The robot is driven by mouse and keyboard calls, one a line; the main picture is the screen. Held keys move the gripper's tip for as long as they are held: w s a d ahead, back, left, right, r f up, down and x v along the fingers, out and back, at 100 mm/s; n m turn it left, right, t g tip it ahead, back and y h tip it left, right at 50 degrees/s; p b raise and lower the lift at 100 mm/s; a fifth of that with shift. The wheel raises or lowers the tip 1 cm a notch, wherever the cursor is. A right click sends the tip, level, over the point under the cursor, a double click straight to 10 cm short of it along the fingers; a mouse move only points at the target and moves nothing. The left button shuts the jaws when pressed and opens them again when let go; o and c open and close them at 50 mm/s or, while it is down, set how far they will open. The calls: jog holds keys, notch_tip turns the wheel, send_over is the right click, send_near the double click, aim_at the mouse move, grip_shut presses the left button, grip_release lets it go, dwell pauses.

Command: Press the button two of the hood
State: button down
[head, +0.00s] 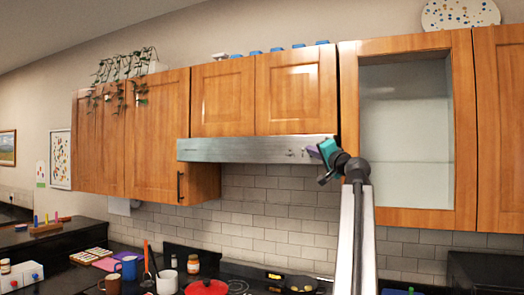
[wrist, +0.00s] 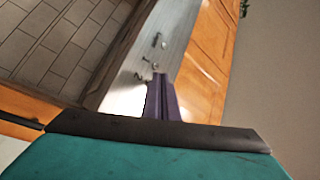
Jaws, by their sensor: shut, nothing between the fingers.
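The silver range hood (head: 235,150) runs under the middle cabinets. Its front panel also shows in the wrist view (wrist: 178,28), tilted. Small buttons or knobs (wrist: 157,42) sit on that panel, with more (wrist: 152,66) closer to my fingers; in the head view they are tiny marks (head: 291,152). Their numbering is too small to read. My gripper (head: 312,151) is at the hood's right end, with purple fingers shut and empty. In the wrist view the fingertips (wrist: 158,76) lie close beside the nearest buttons. I cannot tell whether they touch the panel.
Wooden cabinets (head: 296,95) sit above the hood, and an open-fronted cabinet (head: 405,130) is just right of my arm. A closed cabinet (head: 158,130) borders the hood's left. Below, a red pot (head: 206,288) and a pan (head: 300,283) stand on the stove area.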

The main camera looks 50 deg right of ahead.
jog(key=shift+d, duration=0.15)
jog(key=shift+w+d+b, duration=0.25)
jog(key=shift+b, duration=0.15)
jog(key=shift+d, duration=0.2)
dwell(0.8)
jog(key=shift+a, duration=0.2)
jog(key=shift+s+a, duration=0.15)
jog(key=shift+a, duration=0.25)
dwell(0.4)
jog(key=a, duration=0.2)
jog(key=s+a, duration=0.1)
jog(key=a, duration=0.2)
jog(key=shift+s+a, duration=0.35)
jog(key=shift+s, duration=0.05)
dwell(0.7)
